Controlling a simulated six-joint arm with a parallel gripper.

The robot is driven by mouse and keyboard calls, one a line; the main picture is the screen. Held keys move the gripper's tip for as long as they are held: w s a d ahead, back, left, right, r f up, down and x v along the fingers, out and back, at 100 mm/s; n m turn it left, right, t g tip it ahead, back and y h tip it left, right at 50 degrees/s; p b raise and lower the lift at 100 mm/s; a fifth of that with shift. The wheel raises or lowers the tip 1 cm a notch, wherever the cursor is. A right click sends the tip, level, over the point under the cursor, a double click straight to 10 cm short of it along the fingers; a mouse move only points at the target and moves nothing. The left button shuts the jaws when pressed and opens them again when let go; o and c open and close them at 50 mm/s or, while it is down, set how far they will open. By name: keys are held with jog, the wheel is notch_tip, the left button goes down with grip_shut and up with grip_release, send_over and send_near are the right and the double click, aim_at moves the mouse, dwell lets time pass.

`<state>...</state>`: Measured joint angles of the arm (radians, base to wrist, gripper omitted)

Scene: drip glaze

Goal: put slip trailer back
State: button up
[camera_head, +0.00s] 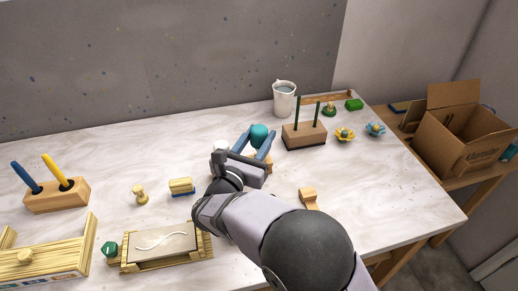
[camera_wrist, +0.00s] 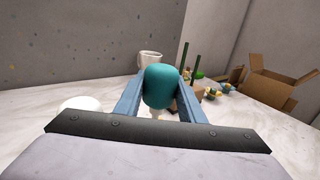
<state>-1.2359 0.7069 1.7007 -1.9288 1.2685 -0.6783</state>
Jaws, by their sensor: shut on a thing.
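The slip trailer, a teal rounded bulb (camera_head: 260,136), is between the blue fingers of my gripper (camera_head: 257,143), which is shut on it. In the wrist view the teal bulb (camera_wrist: 161,87) stands roughly upright between both blue fingers (camera_wrist: 160,100), and a pale part shows under it. I cannot tell whether its lower end touches the table. A small wooden piece shows just behind the right finger, partly hidden. A wooden block with two dark green posts (camera_head: 304,135) stands to the right of the trailer. A small wooden rest (camera_head: 309,198) lies right of my arm.
A white mug (camera_head: 284,100) stands at the back. A grey tile (camera_head: 163,242) with a white wavy line sits in a wooden frame at front left. A tool block (camera_head: 58,195) stands far left. The table's middle right is clear.

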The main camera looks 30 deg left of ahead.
aim_at(258, 149)
jog(key=shift+f, duration=2)
jog(key=shift+f, duration=0.25)
jog(key=o, duration=1.2)
jog(key=shift+c, duration=0.2)
jog(key=shift+r, duration=0.1)
jog(key=shift+r, duration=0.15)
jog(key=shift+s, duration=0.15)
jog(key=s, duration=0.4)
jog(key=s+d, duration=0.1)
jog(key=s, duration=0.2)
jog(key=s+b, duration=0.1)
jog(key=s, duration=0.3)
jog(key=shift+s+d, duration=0.3)
